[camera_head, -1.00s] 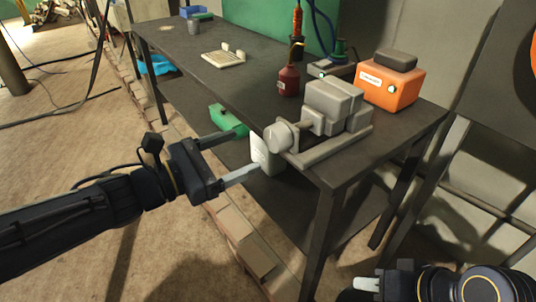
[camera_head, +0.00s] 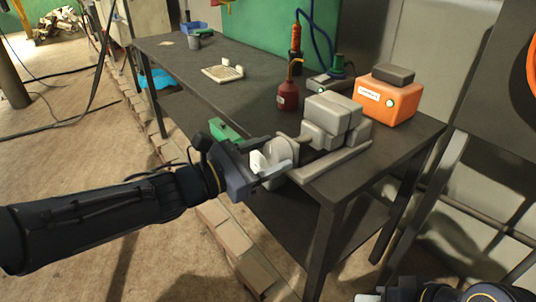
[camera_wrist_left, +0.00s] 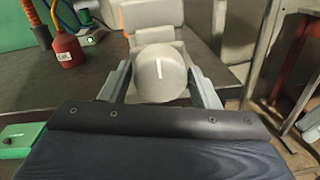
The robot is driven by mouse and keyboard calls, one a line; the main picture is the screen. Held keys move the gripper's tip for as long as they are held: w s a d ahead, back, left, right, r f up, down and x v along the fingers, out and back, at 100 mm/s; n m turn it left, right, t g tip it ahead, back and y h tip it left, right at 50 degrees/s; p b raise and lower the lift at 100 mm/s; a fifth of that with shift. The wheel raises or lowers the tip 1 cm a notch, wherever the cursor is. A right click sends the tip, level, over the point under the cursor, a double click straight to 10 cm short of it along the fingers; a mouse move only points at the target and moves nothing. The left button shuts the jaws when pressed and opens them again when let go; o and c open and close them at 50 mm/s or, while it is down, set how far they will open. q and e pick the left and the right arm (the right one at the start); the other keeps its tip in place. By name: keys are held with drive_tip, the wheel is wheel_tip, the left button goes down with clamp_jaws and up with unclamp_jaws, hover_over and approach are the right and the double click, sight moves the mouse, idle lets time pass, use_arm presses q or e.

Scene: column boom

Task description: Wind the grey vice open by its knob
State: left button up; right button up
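The grey vice (camera_head: 335,122) sits on the near right corner of the dark bench, blocky jaws on a rail. Its round pale knob (camera_head: 284,151) faces my left arm at the bench edge. In the left wrist view the knob (camera_wrist_left: 160,76) shows a white line on its face, tilted slightly from upright. My left gripper (camera_head: 277,156) is open with its fingers on either side of the knob. In the left wrist view a narrow gap shows beside the knob at each finger. My right gripper (camera_head: 368,297) is mostly cut off at the bottom edge.
An orange box (camera_head: 388,100) stands right of the vice, and a red bottle (camera_head: 288,95) behind it. A green box (camera_head: 222,130) is below the bench edge beside my left gripper. The bench (camera_head: 235,95) is mostly clear farther left.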

use_arm(q)
drive_tip(key=c, duration=0.5)
drive_tip(key=shift+c, duration=0.2)
